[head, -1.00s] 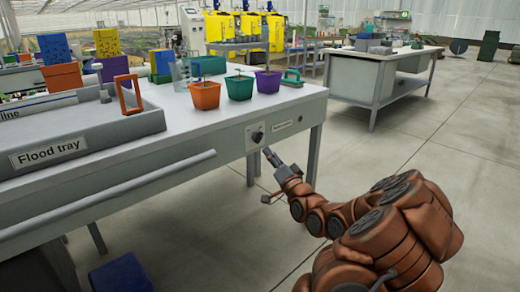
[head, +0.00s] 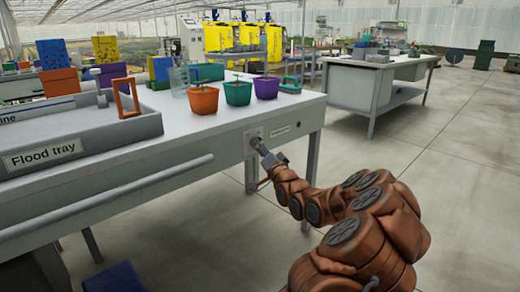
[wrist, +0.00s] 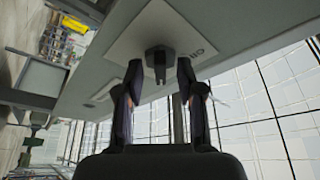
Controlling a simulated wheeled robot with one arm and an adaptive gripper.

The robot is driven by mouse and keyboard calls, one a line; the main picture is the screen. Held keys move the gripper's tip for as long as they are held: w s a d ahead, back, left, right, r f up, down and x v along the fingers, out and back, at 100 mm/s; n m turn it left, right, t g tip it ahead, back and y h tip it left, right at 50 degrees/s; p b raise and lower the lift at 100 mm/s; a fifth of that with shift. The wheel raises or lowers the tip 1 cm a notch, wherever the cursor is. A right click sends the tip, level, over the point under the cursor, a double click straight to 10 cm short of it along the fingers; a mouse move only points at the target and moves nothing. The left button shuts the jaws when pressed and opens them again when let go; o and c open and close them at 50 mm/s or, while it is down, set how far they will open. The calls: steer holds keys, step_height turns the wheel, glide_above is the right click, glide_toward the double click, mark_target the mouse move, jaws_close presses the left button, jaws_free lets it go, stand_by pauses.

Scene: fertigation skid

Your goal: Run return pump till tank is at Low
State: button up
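A dark control knob (wrist: 159,64) sits on a pale plate (wrist: 128,37) on the bench front; the plate's lettering is not readable. In the head view the plate (head: 247,147) is partly covered by my gripper (head: 259,145). In the wrist view my gripper (wrist: 159,70) is open, one finger on each side of the knob, with small gaps showing. I cannot tell the knob's setting. The grey flood tray (head: 140,128), labelled "Flood tray", stands on the bench top at the left. No level in a tank can be read.
Orange (head: 204,101), teal (head: 237,94) and purple (head: 266,88) pots stand on the bench above the plate. A grey rail (head: 130,185) runs along the bench front. A second bench (head: 352,88) stands behind. The floor at right is clear.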

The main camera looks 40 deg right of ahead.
steer(key=shift+w, duration=0.1)
jaws_close()
stand_by(0.3)
steer(key=shift+d+n, duration=0.1)
steer(key=shift+n, duration=0.3)
steer(key=shift+d+r+n+y+p, duration=0.2)
steer(key=shift+n+y, duration=1.8)
steer(key=shift+n, duration=2.1)
steer(key=shift+d+f+n+y+p, duration=0.2)
steer(key=shift+n+y, duration=1.8)
steer(key=shift+n, duration=2.1)
steer(key=shift+d+r+n+y+p, duration=0.1)
steer(key=shift+n+y+p, duration=0.2)
steer(key=shift+n+y, duration=2.75)
steer(key=shift+n+h, duration=1.05)
steer(key=shift+n, duration=0.2)
